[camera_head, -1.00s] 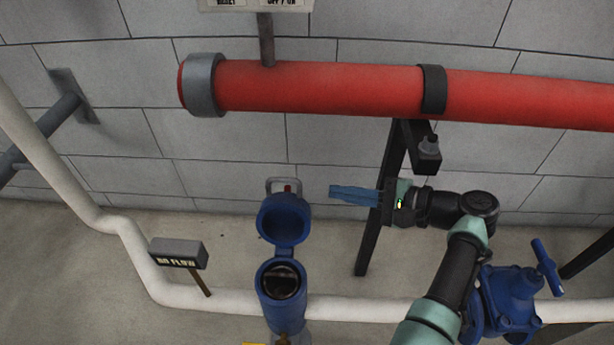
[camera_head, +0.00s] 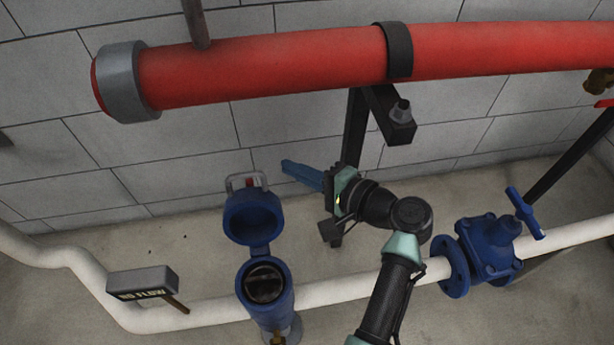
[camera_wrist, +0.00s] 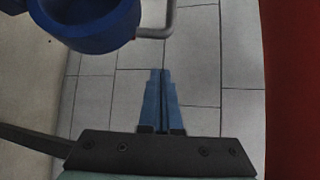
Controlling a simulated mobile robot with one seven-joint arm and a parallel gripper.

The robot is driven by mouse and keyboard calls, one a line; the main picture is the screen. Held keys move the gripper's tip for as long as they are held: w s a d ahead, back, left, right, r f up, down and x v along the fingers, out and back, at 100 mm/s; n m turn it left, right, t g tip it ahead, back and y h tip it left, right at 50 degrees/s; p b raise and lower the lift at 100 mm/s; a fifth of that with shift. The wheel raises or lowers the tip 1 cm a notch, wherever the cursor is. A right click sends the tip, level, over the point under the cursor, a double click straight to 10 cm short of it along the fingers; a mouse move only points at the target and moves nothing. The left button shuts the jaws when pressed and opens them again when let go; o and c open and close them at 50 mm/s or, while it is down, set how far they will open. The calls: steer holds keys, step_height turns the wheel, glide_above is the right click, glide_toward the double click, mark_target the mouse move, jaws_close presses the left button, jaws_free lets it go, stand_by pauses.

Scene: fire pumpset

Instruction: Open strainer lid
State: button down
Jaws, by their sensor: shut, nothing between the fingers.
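The blue strainer (camera_head: 265,305) stands upright at the lower middle of the head view, with its dark opening (camera_head: 265,283) exposed. Its round blue lid (camera_head: 251,218) is swung up and back on its hinge, hollow side toward the camera. A grey handle (camera_head: 246,182) shows at the lid's far edge. In the wrist view the lid (camera_wrist: 88,24) is at the upper left, with the handle (camera_wrist: 160,26) beside it. My gripper (camera_head: 286,166) is shut and empty, to the right of the lid and handle and apart from them. Its blue fingers (camera_wrist: 160,75) lie together in the wrist view.
A red pipe (camera_head: 270,64) runs across above, with a black support (camera_head: 354,125) behind my gripper. A blue valve (camera_head: 488,252) stands to the right on the white pipe (camera_head: 335,291). A flow sign (camera_head: 142,282) is at the left. Grey wall is behind.

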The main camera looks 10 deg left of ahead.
mark_target(277, 191)
steer(key=shift+s+a+b, duration=0.3)
steer(key=shift+s+a, duration=0.05)
steer(key=shift+a, duration=0.5)
steer(key=shift+s+a+b, duration=0.25)
steer(key=shift+s+a, duration=0.1)
steer(key=shift+a, duration=0.5)
